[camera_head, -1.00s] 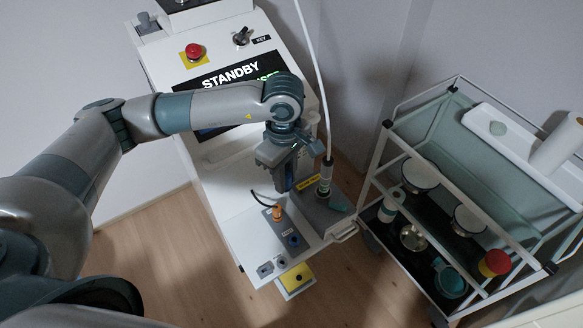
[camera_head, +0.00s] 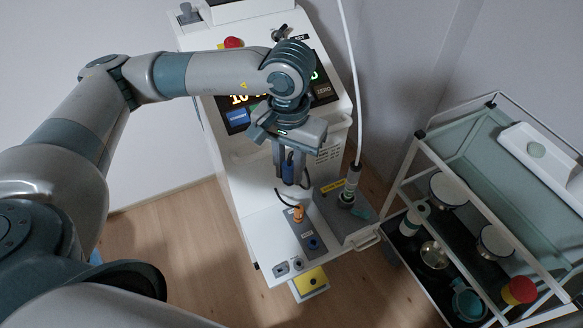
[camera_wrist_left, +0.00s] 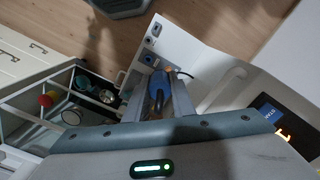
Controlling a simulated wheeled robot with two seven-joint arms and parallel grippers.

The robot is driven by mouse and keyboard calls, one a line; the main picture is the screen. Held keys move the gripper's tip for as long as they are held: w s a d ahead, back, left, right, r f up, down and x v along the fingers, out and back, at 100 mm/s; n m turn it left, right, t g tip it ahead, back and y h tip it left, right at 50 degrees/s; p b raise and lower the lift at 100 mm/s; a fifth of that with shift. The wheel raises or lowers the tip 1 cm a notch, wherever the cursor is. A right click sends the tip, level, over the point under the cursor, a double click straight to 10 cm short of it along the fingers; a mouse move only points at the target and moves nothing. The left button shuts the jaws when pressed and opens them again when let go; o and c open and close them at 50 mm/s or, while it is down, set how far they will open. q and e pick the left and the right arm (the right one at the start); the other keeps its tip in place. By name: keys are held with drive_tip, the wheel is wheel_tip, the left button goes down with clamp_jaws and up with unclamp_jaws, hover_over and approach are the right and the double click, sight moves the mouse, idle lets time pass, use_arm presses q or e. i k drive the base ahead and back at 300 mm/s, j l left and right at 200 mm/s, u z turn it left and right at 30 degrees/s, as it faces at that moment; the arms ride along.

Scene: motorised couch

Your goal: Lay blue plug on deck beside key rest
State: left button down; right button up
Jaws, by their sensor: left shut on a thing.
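My left gripper (camera_head: 288,178) is shut on the blue plug (camera_head: 288,168) and holds it pointing downward above the white deck (camera_head: 265,232). In the left wrist view the blue plug (camera_wrist_left: 158,88) shows between the two fingers (camera_wrist_left: 160,92). An orange plug (camera_head: 298,213) with a black cable stands on a grey panel just below the gripper in the picture, beside a blue socket (camera_head: 314,243). A small grey fitting (camera_head: 289,267) is at the deck's front edge; I cannot tell whether it is the key rest. My right gripper is not in view.
A grey block (camera_head: 340,212) with a thick upright cable connector (camera_head: 350,185) stands right of the panel. A yellow box (camera_head: 310,282) hangs at the deck front. A trolley (camera_head: 430,165) with bowls stands at right. The deck's left front is clear.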

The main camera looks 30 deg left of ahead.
sight(271, 261)
drive_tip(key=i+l, duration=0.45)
drive_tip(key=l, duration=0.2)
drive_tip(key=u, duration=1.2)
